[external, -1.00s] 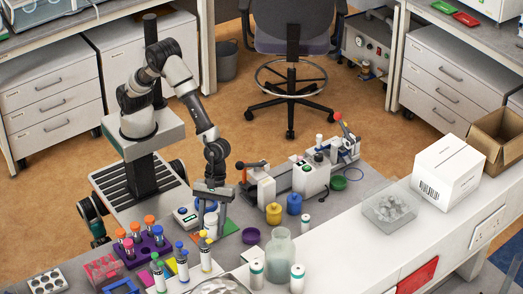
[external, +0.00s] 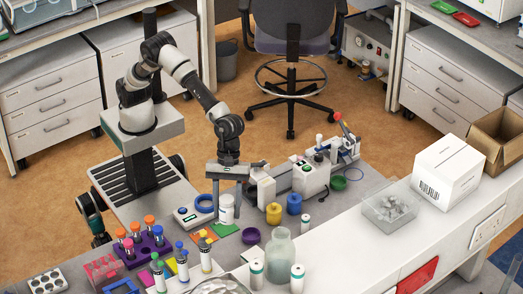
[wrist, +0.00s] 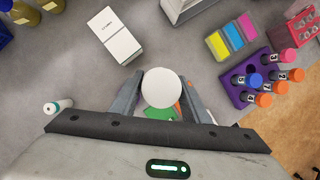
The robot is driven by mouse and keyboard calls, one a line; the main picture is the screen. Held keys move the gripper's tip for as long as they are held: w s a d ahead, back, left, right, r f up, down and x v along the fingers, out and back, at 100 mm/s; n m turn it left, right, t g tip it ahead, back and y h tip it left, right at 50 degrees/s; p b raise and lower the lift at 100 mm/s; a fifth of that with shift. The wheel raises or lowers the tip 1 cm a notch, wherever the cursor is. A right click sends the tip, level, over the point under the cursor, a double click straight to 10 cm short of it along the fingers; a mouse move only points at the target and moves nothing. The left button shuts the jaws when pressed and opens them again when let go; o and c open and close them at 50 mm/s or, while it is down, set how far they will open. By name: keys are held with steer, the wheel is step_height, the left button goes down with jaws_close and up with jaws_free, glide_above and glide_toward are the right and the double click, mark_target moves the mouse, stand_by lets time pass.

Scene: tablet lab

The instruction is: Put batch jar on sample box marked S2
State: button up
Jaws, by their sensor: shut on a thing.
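The batch jar, a white round jar (external: 227,210), is between the fingers of my gripper (external: 227,198) in the external view. In the wrist view my gripper (wrist: 167,100) is shut on its sides, and the white jar top (wrist: 163,88) faces the camera. A green flat piece (external: 225,229) and an orange one (external: 207,237) lie below and beside the jar. The jar hides part of the green piece. I cannot tell for sure whether the jar is clear of the surface. No S2 mark is legible, so I cannot tell which thing is that sample box.
A purple tube rack (external: 148,247) stands at the left. Yellow (external: 273,213) and blue (external: 294,204) jars stand right of my gripper. A white labelled box (wrist: 115,37) lies beyond the jar.

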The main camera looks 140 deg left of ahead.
steer(key=w+a+r+n+y+p, duration=0.1)
steer(key=w+a+r+n+p, duration=0.15)
steer(key=w, duration=0.85)
steer(key=n+t+p, duration=0.1)
glide_above(256, 255)
step_height(256, 255, down, 9)
steer(key=shift+f, duration=0.1)
steer(key=shift+f, duration=0.1)
steer(key=o, duration=1.1)
